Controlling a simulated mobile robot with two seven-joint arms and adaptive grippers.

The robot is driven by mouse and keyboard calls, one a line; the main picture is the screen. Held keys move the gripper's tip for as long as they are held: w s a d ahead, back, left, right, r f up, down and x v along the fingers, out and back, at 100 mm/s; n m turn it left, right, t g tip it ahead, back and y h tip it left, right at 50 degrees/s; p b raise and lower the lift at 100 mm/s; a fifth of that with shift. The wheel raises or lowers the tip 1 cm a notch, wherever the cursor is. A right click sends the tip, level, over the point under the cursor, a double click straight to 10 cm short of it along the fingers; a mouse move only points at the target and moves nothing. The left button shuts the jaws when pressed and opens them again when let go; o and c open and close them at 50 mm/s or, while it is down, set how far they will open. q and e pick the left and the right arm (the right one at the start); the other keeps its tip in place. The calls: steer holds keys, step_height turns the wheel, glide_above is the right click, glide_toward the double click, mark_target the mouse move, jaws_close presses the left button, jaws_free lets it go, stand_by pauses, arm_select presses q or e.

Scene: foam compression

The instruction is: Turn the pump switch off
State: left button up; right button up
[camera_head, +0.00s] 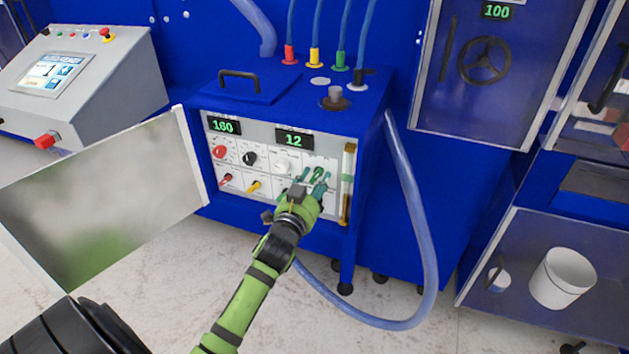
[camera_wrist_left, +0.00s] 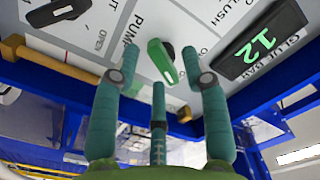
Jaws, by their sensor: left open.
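The pump switch is a green knob (camera_wrist_left: 162,60) on the white control panel (camera_wrist_left: 200,25), beside the printed words PUMP and OPEN in the left wrist view. Its long grip lies tilted in that view. My left gripper (camera_head: 312,182) is in front of the panel's right part in the head view. Its three green fingers are spread in the left wrist view (camera_wrist_left: 160,85), with the knob between and just beyond the tips. The fingers look open and hold nothing. In the head view the gripper partly covers the knob. My right gripper is not in view.
The panel sits in a blue cabinet (camera_head: 375,150) with its door (camera_head: 110,185) swung open to the left. Other knobs, including a black one (camera_head: 249,158) and a red one (camera_head: 219,152), are nearby. A glass tube (camera_head: 347,185) stands just right; a hose (camera_head: 412,200) loops down.

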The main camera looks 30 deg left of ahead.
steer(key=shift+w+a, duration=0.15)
arm_select(q)
steer(key=c, duration=0.7)
jaws_close()
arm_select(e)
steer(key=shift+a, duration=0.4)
arm_select(q)
steer(key=shift+n, duration=0.3)
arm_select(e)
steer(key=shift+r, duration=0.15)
arm_select(q)
steer(key=shift+r+n+p, duration=0.15)
steer(key=shift+n+p, duration=0.45)
steer(key=shift+n, duration=0.3)
steer(key=n+p, duration=0.1)
steer(key=n, duration=0.2)
steer(key=shift+r+p, duration=0.1)
steer(key=shift+p, duration=0.25)
steer(key=n+p, duration=0.1)
steer(key=n, duration=0.2)
steer(key=shift+n, duration=0.4)
steer(key=shift+n+p, duration=0.7)
steer(key=shift+n, duration=0.7)
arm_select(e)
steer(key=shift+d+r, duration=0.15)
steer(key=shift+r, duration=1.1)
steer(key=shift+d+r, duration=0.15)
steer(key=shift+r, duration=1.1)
